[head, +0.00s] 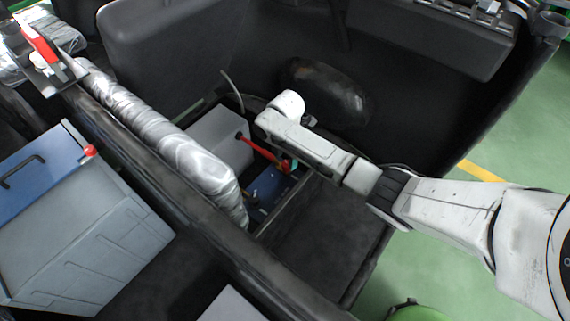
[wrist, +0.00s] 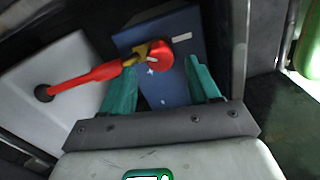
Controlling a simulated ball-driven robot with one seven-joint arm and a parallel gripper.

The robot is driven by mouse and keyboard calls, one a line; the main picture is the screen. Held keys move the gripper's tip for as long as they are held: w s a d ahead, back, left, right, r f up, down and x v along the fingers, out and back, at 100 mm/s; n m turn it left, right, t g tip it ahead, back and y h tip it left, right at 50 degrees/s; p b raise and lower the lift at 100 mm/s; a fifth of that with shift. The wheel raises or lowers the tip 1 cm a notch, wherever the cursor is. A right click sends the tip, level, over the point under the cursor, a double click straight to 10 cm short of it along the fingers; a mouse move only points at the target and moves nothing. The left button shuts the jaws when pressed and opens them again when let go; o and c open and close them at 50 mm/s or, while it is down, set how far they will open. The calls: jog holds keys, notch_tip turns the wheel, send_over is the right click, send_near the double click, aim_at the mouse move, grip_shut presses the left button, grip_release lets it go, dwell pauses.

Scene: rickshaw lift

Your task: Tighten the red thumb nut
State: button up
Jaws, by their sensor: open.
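The red thumb nut (wrist: 158,54) sits on top of a blue box (wrist: 184,88) in the wrist view, at the end of a red cable (wrist: 85,79) with a brass-coloured clamp (wrist: 134,57). My gripper (wrist: 155,75) is open, with its teal fingers apart on either side of the blue box's near part. The nut lies ahead of and roughly between the fingertips, and I see no contact. In the head view the blue box (head: 268,187) and red cable (head: 258,148) show below my arm; the nut is too small or hidden to tell clearly there.
A grey-white box (head: 218,138) stands beside the blue box. A silver-wrapped roll (head: 165,140) and a dark frame rail border the bay on the left. Dark walls enclose the back. A blue and grey case (head: 70,220) lies at the left.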

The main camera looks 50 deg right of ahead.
aim_at(286, 164)
jog(key=shift+f+b, duration=0.3)
jog(key=shift+f, duration=1.5)
jog(key=shift+c, duration=0.3)
jog(key=c, duration=1)
